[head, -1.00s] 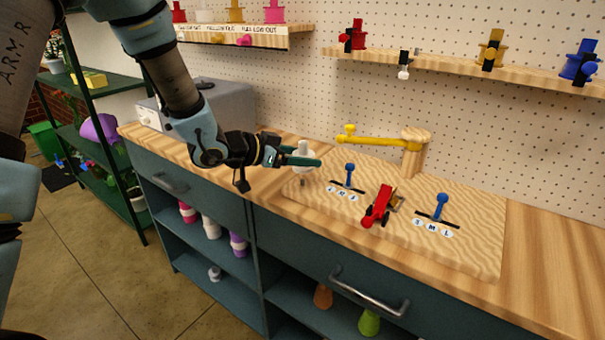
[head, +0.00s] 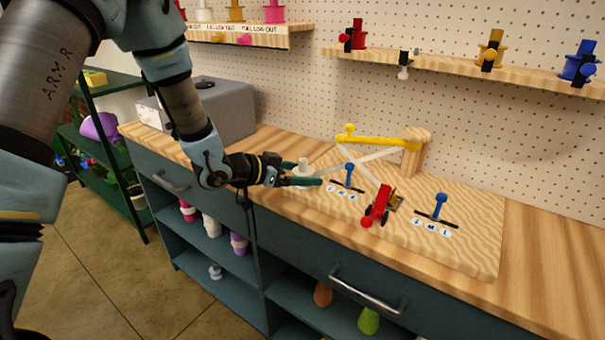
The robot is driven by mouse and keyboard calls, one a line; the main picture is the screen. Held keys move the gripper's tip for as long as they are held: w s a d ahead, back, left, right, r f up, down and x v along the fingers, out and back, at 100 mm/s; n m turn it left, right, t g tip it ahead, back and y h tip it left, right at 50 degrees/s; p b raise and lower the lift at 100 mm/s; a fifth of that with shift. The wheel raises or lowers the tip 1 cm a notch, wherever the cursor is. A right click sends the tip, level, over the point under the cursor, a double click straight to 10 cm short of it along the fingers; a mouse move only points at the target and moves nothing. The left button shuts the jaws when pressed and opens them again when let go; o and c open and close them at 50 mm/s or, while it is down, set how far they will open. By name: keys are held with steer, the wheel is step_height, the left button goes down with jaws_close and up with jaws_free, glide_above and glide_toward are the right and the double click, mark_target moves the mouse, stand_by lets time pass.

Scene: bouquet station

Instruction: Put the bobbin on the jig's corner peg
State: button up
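The white bobbin (head: 303,168) stands upright at the left corner of the wooden jig board (head: 460,244). It is where the corner peg showed before, and the peg is now hidden. My gripper (head: 304,174) is at the bobbin, its green fingers spread, one behind it and one in front. The fingers look open; whether either touches the bobbin is too small to tell. Pale strips (head: 370,154) now cross above the board between the bobbin and the wooden post (head: 418,150).
The yellow arm (head: 375,141) reaches left from the post. Blue levers (head: 349,175) (head: 439,206) and a red clamp-like part (head: 378,205) stand on the board. A grey box (head: 215,110) is behind my arm. Shelf spools (head: 492,50) are above. The right counter is clear.

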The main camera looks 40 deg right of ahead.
steer(key=shift+o, duration=0.7)
steer(key=shift+a+r, duration=0.1)
steer(key=shift+r, duration=0.05)
steer(key=b+v, duration=0.2)
steer(key=v, duration=0.9)
steer(key=shift+a+r, duration=0.15)
steer(key=shift+a, duration=0.2)
